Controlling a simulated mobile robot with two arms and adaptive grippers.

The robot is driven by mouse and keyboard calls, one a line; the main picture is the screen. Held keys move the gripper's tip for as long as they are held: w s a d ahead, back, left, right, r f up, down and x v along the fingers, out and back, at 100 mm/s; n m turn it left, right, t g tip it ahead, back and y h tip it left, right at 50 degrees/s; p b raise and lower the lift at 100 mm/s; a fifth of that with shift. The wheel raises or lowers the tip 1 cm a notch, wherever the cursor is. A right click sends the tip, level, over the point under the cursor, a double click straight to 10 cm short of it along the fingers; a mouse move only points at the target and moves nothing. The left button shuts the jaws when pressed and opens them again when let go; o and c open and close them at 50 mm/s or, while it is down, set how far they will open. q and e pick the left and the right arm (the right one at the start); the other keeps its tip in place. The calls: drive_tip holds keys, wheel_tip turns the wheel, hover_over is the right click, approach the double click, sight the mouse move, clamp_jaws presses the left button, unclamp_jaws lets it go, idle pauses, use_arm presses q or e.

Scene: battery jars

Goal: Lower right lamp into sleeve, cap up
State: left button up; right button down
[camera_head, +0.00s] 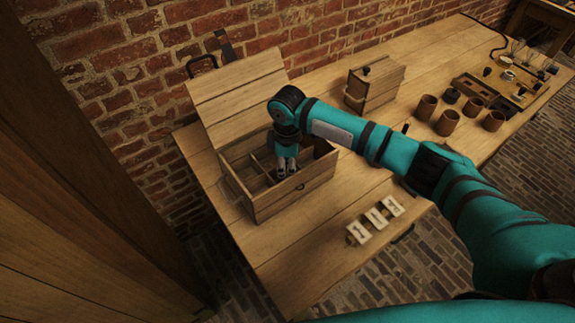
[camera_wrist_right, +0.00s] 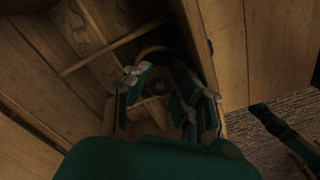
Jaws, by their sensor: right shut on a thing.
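A wooden box (camera_head: 292,196) with its lid (camera_head: 238,92) open stands on the table, with thin dividers inside. My right gripper (camera_head: 286,172) reaches down into its right part, fingers pointing down. In the wrist view the fingers (camera_wrist_right: 168,92) are shut on a dark, round-ended thing (camera_wrist_right: 160,84), which I take to be the lamp. It is mostly hidden by the fingers and shadow. A curved, pale brown rim (camera_wrist_right: 153,51) just beyond the fingers looks like the sleeve. I cannot tell how deep the lamp sits in it. My left gripper is not in view.
The box wall (camera_wrist_right: 205,50) is close beside the fingers. A smaller closed wooden box (camera_head: 374,84) stands behind my arm. Several brown jars (camera_head: 447,122) stand at the right. Small white cards (camera_head: 375,218) lie near the front edge. The brick wall is behind.

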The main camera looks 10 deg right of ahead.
drive_tip(key=c, duration=1.1)
unclamp_jaws()
drive_tip(key=shift+r, duration=0.1)
wheel_tip(320, 180, up, 12)
drive_tip(key=shift+f, duration=0.1)
